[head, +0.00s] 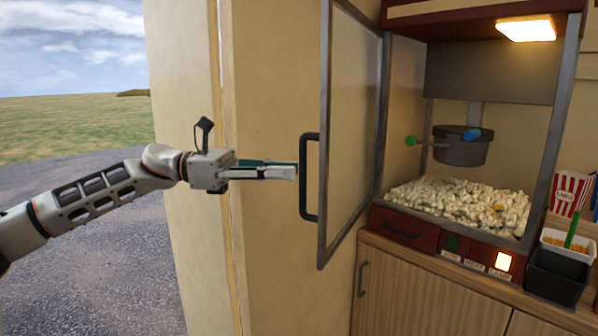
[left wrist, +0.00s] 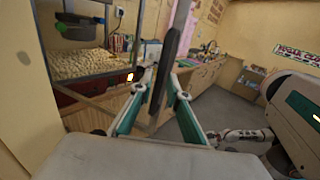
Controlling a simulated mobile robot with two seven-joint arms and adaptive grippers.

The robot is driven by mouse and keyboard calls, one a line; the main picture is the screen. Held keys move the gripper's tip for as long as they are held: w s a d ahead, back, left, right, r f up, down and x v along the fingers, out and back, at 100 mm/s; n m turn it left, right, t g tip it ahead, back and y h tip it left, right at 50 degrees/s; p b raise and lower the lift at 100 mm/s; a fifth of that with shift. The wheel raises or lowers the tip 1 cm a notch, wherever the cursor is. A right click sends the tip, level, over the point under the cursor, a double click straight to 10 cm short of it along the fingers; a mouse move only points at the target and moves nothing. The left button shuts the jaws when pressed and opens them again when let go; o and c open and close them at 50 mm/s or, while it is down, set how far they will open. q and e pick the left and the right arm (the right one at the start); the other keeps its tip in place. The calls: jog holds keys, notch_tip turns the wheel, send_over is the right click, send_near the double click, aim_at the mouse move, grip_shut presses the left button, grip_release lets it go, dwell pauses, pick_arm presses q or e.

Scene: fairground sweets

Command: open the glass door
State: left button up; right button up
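The glass door (head: 352,125) of the popcorn cabinet stands swung open, out to the left of the cabinet front, in the head view. Its grey frame holds a clear pane. A black bar handle (head: 304,178) is on the door's left edge. My left gripper (head: 297,170) is at the handle, level with its middle. In the left wrist view the dark handle (left wrist: 164,75) passes between the two spread teal-padded fingers of the left gripper (left wrist: 162,82). Contact with the handle is not clear. My right gripper cannot be made out clearly.
The popcorn cabinet (head: 405,222) holds a heap of popcorn (head: 460,207) and a hanging kettle (head: 460,150). It stands on a wooden counter (head: 430,290). A striped carton (head: 570,192) and a black bin (head: 556,274) are at the right. A cream wall (head: 270,80) is behind my left gripper.

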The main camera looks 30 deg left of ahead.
pick_arm(q)
jog(key=v, duration=0.8)
jog(key=shift+a, duration=0.1)
dwell(0.3)
